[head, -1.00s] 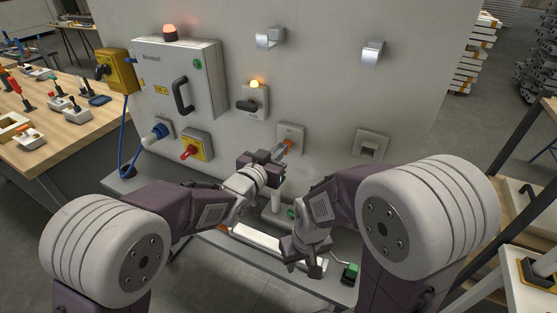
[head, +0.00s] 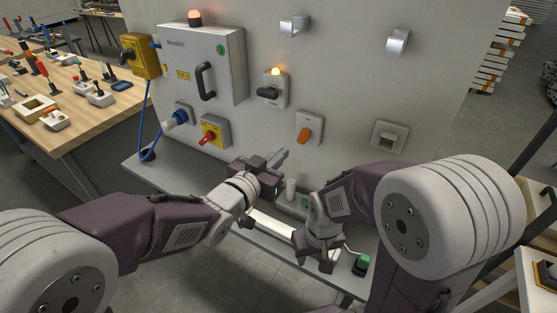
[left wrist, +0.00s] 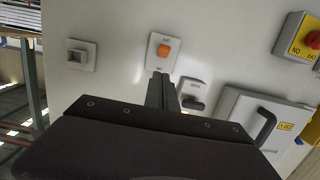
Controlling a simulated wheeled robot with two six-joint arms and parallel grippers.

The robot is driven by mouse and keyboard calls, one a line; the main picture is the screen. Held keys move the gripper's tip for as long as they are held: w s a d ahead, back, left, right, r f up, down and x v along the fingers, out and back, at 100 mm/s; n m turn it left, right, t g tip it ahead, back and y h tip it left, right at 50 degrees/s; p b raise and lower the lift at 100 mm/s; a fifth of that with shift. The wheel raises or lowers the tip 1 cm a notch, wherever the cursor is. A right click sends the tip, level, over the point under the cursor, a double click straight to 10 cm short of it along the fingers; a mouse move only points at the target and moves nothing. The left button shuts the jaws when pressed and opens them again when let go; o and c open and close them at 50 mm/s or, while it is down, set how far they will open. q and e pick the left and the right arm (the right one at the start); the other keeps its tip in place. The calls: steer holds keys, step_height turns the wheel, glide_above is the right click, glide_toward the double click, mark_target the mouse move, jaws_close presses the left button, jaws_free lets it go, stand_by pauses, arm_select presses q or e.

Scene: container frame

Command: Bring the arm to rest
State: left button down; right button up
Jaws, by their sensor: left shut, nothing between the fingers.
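My left gripper (head: 278,157) is shut and empty, in front of the pale panel (head: 345,85). It is to the lower left of an orange switch (head: 303,137) on a light plate, with a visible gap. In the left wrist view its closed fingers (left wrist: 160,88) lie just below the orange switch (left wrist: 163,50) in the picture. My right gripper (head: 313,258) hangs low, over the ledge at the panel's foot. Its fingers are too small and dark to tell whether they are apart.
A grey cabinet (head: 222,65), a black rotary handle (head: 268,92), a red-and-yellow switch (head: 214,131), a blue plug (head: 176,119) and an empty-looking socket plate (head: 389,137) are on the panel. A green-topped item (head: 361,264) is near my right gripper. A wooden workbench (head: 90,125) stands left.

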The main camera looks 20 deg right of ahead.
arm_select(q)
steer(key=w+a+n+t+y, duration=0.3)
steer(key=w+a+y, duration=0.15)
steer(key=a, duration=0.75)
steer(key=a+f+n+g+y, duration=0.1)
steer(key=a+f+n+y, duration=0.1)
steer(key=a+f, duration=0.3)
steer(key=a+f+n+g+y, duration=0.1)
steer(key=a+f+n+y, duration=0.15)
steer(key=a, duration=0.55)
steer(key=s+a+f+n+g+y, duration=0.2)
steer(key=s+a+f+g, duration=0.45)
steer(key=s+f, duration=0.3)
steer(key=s+f+g, duration=0.4)
steer(key=s, duration=0.7)
steer(key=shift+s+f+g, duration=0.2)
steer(key=shift+f+g, duration=0.05)
steer(key=shift+g, duration=0.1)
